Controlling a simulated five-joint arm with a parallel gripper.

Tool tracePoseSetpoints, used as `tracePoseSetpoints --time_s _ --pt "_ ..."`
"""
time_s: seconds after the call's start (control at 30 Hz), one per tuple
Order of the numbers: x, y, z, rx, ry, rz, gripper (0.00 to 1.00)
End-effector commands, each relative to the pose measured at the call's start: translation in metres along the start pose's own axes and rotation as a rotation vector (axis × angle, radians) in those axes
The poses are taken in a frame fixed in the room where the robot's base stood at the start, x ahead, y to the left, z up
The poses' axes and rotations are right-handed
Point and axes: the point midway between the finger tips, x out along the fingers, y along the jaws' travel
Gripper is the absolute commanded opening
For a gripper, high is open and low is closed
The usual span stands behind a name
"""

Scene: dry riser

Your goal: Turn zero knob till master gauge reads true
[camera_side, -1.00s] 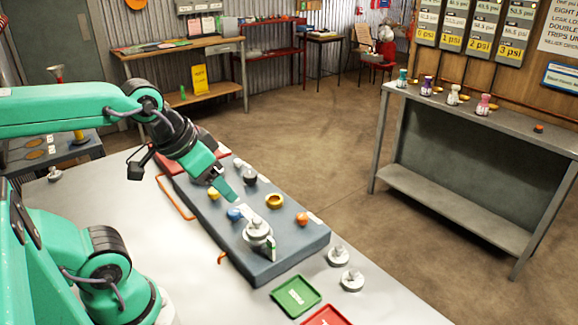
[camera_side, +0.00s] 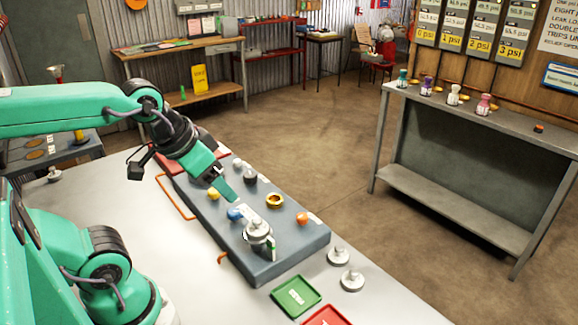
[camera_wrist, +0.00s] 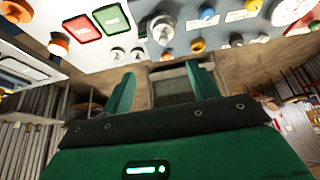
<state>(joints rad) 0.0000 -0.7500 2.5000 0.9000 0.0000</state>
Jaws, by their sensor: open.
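I cannot tell which is the zero knob. No master gauge dial reading is legible.
A green tray (camera_side: 296,311) and a red tray (camera_side: 328,318) lie on the pale table (camera_side: 150,222) near the panel's front end. Silver weights (camera_side: 338,256) sit to its right. A grey bench (camera_side: 478,118) with several small bottles stands beyond open floor.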

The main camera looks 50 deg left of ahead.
Motion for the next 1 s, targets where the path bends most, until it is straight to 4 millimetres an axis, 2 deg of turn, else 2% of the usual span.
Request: tracePoseSetpoints --time_s 0.03,0.1,0.37,0.67,1.0 --pt "0.0 0.0 0.0 0.0 0.0 0.0 0.56" --pt "0.0 0.0 0.0 0.0 0.0 0.0 0.45" --pt "0.0 -0.007 -0.015 -0.006 -0.022 -0.013 0.45" --pt "0.005 -0.034 -0.06 -0.022 -0.095 -0.047 0.45" --pt "0.029 -0.082 -0.114 -0.045 -0.19 -0.076 0.45"
